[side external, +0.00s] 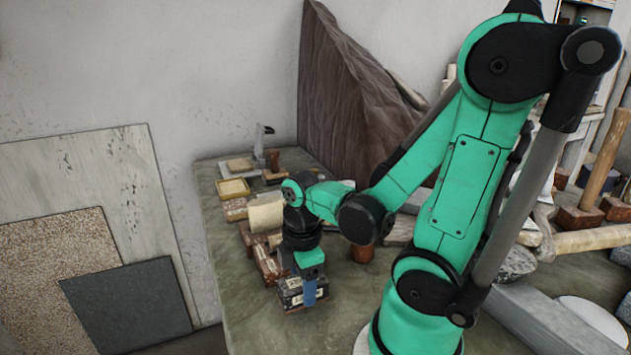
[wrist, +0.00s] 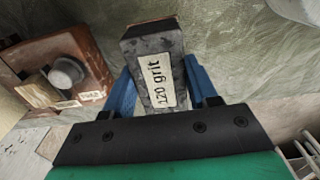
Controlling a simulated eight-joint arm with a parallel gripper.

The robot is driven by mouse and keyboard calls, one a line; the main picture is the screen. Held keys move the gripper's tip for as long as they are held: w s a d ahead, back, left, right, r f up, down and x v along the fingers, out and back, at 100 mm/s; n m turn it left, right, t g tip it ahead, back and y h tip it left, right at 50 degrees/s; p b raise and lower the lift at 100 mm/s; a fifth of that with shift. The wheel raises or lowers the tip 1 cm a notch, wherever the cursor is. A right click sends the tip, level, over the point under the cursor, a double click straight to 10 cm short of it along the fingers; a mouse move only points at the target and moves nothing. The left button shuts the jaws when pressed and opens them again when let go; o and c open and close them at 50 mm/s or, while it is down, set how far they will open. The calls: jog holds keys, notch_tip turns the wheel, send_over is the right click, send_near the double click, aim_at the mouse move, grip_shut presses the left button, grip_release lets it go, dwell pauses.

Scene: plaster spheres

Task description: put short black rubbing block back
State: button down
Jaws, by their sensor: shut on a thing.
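The short black rubbing block (wrist: 147,49) carries a white label reading "120 grit". In the wrist view it sits between the two blue fingers of my gripper (wrist: 160,85), which is shut on it. In the side external view my gripper (side external: 309,291) points down near the left front part of the bench, with the dark block (side external: 291,294) at its fingers. I cannot tell whether the block touches the bench top.
Wooden blocks (side external: 267,264) stand close to the left of my gripper; one brown block (wrist: 62,70) with labels shows in the wrist view. A yellow tray (side external: 233,188) lies farther back. The bench top (side external: 250,325) is bare toward the front.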

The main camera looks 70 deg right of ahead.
jog(key=shift+f, duration=1.3)
jog(key=shift+c, duration=1.2)
grip_release()
jog(key=shift+r, duration=0.1)
jog(key=shift+r, duration=5.8)
jog(key=w+a+m+t, duration=0.6)
jog(key=w+m+t, duration=0.1)
jog(key=w+m, duration=0.1)
jog(key=shift+w+r+m, duration=0.2)
jog(key=shift+r+m, duration=0.1)
jog(key=shift+m, duration=0.2)
